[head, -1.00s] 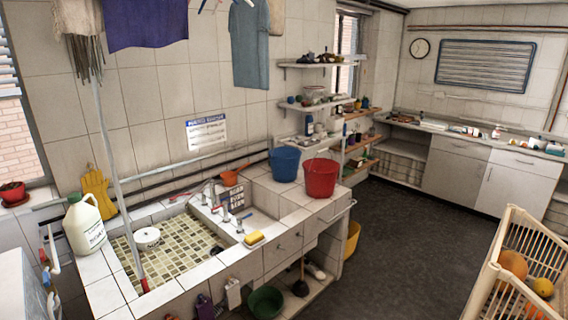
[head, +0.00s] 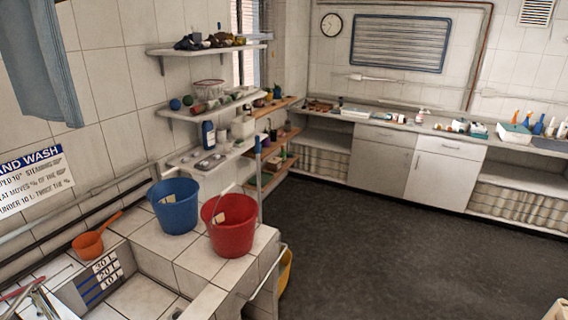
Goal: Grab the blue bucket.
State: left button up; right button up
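The blue bucket (head: 175,208) stands upright on the tiled ledge (head: 188,258) beside the sink, close to the wall. The red bucket (head: 230,224) stands just to its right and a little nearer, with its thin handle raised. The two buckets are very close together; I cannot tell whether they touch. Neither of my grippers shows in the head view.
An orange scoop (head: 92,242) lies left of the blue bucket. Shelves (head: 212,148) with bottles and jars rise behind the buckets. The dark floor (head: 400,245) to the right is open.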

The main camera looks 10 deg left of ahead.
aim_at(175, 198)
jog(key=i+l, duration=0.1)
jog(key=i, duration=0.5)
jog(key=i+l+u, duration=0.1)
jog(key=i, duration=0.5)
jog(key=i+l, duration=0.15)
jog(key=i, duration=0.4)
